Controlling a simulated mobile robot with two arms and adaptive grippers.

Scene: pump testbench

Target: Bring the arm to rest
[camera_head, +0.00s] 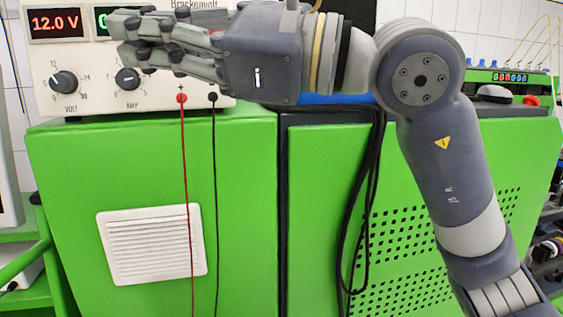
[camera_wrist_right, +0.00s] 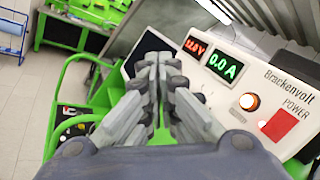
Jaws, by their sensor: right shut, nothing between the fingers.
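My right arm comes in from the lower right in the head view and bends at the elbow to the left. My right gripper (camera_head: 140,38) points left in front of the power supply, with its fingers together and nothing between them. In the right wrist view the gripper (camera_wrist_right: 160,62) shows its fingers closed, beside the power supply front. My left gripper is in neither view.
The Brackenvolt power supply (camera_head: 95,92) stands on the green cabinet (camera_head: 60,180); its display (camera_wrist_right: 225,66) reads 0.0 A. A red cable (camera_head: 184,150) and black cables (camera_head: 370,180) hang down the front. A red mushroom button (camera_head: 531,100) is at the right.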

